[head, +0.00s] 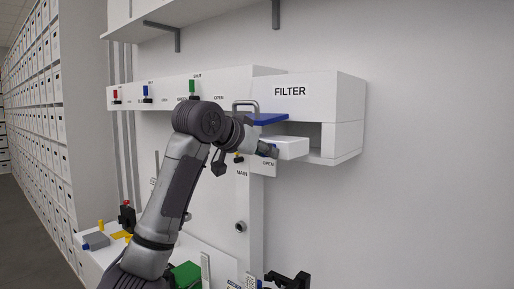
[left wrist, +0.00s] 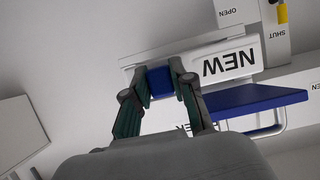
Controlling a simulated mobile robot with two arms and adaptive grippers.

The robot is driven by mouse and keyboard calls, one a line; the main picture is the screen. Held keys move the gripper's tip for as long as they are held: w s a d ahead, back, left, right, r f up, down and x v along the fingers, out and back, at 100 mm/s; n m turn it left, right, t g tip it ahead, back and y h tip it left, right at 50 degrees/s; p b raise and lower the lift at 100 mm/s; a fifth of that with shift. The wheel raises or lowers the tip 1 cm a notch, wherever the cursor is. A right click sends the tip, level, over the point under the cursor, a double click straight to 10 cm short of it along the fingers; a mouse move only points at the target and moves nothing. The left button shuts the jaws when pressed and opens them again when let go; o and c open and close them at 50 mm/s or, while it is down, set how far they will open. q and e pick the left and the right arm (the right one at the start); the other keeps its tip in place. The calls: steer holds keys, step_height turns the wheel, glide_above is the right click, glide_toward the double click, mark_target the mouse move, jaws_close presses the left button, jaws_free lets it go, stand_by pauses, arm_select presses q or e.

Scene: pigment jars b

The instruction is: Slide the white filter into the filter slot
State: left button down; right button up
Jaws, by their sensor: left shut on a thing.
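The white filter (head: 292,147) is a flat white block at the mouth of the filter slot (head: 313,131), under the FILTER label. How far it lies inside is hard to tell. My left gripper (head: 270,151) is shut on the filter's blue tab (left wrist: 160,80) in front of the housing (head: 343,98). In the left wrist view, both fingers (left wrist: 160,86) press on the tab's sides, beside an upside-down NEW label (left wrist: 228,63). A blue plate (head: 268,118) with a metal handle stands out above the filter.
A white panel with red, blue and green valve handles (head: 192,88) runs left of the housing. A yellow handle (left wrist: 282,13) shows near SHUT in the left wrist view. A shelf (head: 165,20) hangs above. Below is a cluttered bench. The wall at right is clear.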

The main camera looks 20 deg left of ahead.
arm_select(q)
steer(key=shift+w+d+f, duration=0.1)
steer(key=shift+w+d, duration=0.5)
steer(key=shift+w, duration=0.95)
steer(key=shift+w+d+f, duration=0.1)
steer(key=shift+w+d, duration=0.45)
steer(key=shift+w, duration=1)
steer(key=shift+w+d+f, duration=0.1)
steer(key=shift+w+d, duration=0.5)
steer(key=shift+w, duration=0.95)
steer(key=c, duration=0.9)
jaws_free()
